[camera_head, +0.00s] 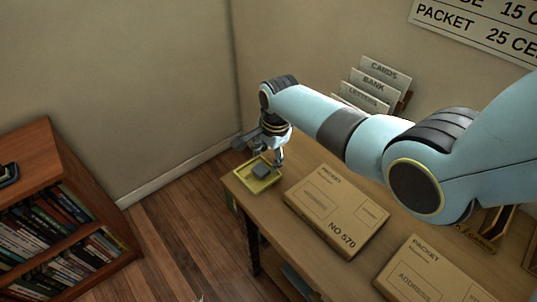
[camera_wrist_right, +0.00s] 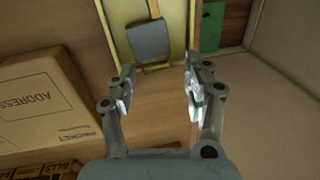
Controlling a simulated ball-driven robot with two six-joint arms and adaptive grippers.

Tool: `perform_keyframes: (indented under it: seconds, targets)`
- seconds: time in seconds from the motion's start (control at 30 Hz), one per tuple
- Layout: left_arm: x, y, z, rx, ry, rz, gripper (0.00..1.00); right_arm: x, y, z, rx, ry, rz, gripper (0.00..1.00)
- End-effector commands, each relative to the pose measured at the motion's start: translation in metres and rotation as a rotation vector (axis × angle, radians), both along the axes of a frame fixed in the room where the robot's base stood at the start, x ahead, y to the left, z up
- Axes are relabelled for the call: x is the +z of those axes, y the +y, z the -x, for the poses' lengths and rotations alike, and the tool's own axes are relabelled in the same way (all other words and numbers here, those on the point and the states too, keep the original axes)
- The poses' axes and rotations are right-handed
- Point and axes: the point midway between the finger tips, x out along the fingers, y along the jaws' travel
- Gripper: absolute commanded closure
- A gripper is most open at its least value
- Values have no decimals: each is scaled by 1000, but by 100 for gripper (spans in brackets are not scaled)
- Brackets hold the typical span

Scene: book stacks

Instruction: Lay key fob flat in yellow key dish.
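The yellow key dish (camera_head: 253,185) sits at the left end of the wooden table; it also shows in the right wrist view (camera_wrist_right: 119,35). The key fob (camera_head: 261,170), a dark grey square piece, lies inside the dish. In the right wrist view the fob (camera_wrist_right: 150,41) shows a tan strap at its far end and looks about flat on the dish floor. My left gripper is not in view.
A cardboard packet (camera_head: 335,209) lies right of the dish, and another packet (camera_head: 437,274) lies nearer the front. A card rack (camera_head: 368,90) stands at the back. A bookcase (camera_head: 55,215) stands apart at the left, across open floor.

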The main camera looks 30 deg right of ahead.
Motion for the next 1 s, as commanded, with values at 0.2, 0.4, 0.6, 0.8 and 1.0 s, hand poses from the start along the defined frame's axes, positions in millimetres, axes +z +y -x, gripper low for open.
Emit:
perform_keyframes:
  seconds: [0.2, 0.4, 0.6, 0.8, 1.0]
  targets:
    - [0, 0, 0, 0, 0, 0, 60, 0, 0, 0, 0, 0, 0, 38]
    - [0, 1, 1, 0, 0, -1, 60, 4, 0, 1, 0, 0, 0, 38]
    - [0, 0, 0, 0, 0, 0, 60, 30, -1, 5, 0, -3, 1, 38]
    - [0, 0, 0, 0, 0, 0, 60, 73, -2, 12, 1, -4, 1, 38]
    - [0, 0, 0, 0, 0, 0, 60, 107, -2, 18, 0, -2, 1, 38]
